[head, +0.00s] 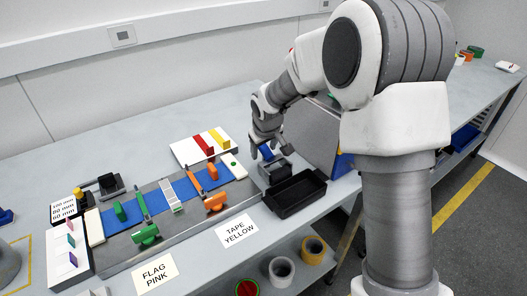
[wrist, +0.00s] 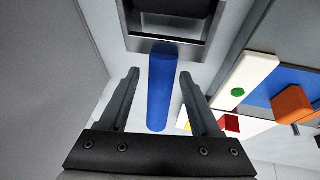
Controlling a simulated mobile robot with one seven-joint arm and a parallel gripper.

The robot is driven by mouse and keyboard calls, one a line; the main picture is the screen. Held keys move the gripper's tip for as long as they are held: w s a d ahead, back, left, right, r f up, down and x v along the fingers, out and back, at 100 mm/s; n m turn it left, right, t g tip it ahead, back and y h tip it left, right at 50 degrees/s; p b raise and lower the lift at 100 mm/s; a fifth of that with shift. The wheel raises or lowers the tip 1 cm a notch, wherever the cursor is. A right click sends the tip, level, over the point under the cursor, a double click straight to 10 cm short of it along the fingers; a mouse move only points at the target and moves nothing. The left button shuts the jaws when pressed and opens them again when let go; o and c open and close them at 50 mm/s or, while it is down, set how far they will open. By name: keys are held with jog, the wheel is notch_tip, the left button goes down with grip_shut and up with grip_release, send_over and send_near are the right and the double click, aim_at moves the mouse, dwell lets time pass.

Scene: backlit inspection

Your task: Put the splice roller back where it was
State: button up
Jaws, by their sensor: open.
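The splice roller shows in the wrist view as a blue handle (wrist: 160,88) joined to a grey metal frame with a dark roller inside it at the top. In the head view its blue handle (head: 265,152) shows just below my gripper (head: 267,143), beside a dark grey block-like part. In the wrist view my gripper (wrist: 158,100) is open, with one finger on each side of the blue handle. A gap shows between the handle and each finger. What the roller rests on is hard to make out.
A black open tray (head: 312,200) lies just in front of the roller. To the left is a fixture with blue strips, green and orange clamps (head: 216,202). A white board with red and yellow blocks (head: 203,144) lies behind it. A grey panel (head: 318,133) stands to the right.

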jog(key=a+p+v, duration=0.1)
jog(key=v, duration=0.9)
jog(key=s+d+r+m+h, duration=0.1)
jog(key=s+d+r+m, duration=0.1)
jog(key=s+d+r, duration=0.3)
jog(key=s+d+r+m, duration=0.1)
jog(key=s+d+r, duration=0.35)
jog(key=s, duration=0.35)
jog(key=s+d+m, duration=0.1)
jog(key=s+d, duration=0.1)
jog(key=s, duration=0.6)
jog(key=s+d+m, duration=0.2)
jog(key=s+d, duration=0.1)
jog(key=s, duration=0.5)
jog(key=shift+f+t, duration=0.3)
notch_tip(320, 180, up, 7)
jog(key=p, duration=0.6)
jog(key=shift+f+p, duration=0.15)
jog(key=shift+p, duration=0.25)
